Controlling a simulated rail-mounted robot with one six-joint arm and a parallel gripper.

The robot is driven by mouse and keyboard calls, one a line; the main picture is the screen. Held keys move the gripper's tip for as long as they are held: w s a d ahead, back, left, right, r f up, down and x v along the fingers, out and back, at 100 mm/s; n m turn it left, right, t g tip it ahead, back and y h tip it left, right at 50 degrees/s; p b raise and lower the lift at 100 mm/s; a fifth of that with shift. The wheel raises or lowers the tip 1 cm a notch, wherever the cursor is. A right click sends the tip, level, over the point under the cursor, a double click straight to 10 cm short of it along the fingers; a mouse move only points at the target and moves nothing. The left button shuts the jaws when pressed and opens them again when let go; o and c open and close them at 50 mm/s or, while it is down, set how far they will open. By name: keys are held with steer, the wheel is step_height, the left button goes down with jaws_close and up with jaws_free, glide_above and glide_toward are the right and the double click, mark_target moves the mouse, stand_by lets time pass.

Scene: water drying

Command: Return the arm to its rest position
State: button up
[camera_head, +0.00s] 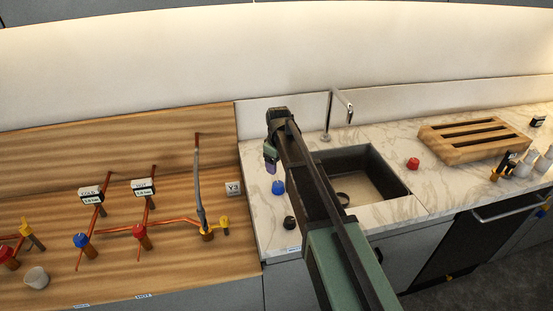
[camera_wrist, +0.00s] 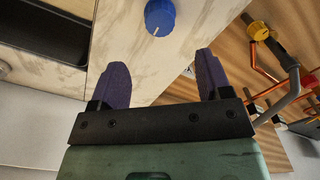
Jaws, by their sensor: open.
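My arm reaches from the bottom of the head view up over the counter left of the sink. My gripper (camera_head: 271,165) hangs above the marble counter beside the blue knob (camera_head: 278,187). In the wrist view my gripper (camera_wrist: 158,80) shows two purple fingers spread wide apart, with nothing between them. The blue knob (camera_wrist: 160,17) lies just beyond the fingertips there, apart from them. It has a white mark on its face.
The sink (camera_head: 365,172) with its tap (camera_head: 340,110) is right of my arm. A black knob (camera_head: 290,222) and a red knob (camera_head: 413,163) sit on the counter. Copper pipes with valves (camera_head: 140,230) stand on the wooden worktop at left. A wooden rack (camera_head: 475,140) is at right.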

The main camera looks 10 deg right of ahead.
steer(key=s+m, duration=0.8)
steer(key=s, duration=1.9)
steer(key=shift+s+f+b, duration=0.2)
steer(key=shift+f+b, duration=0.25)
steer(key=shift+d, duration=0.1)
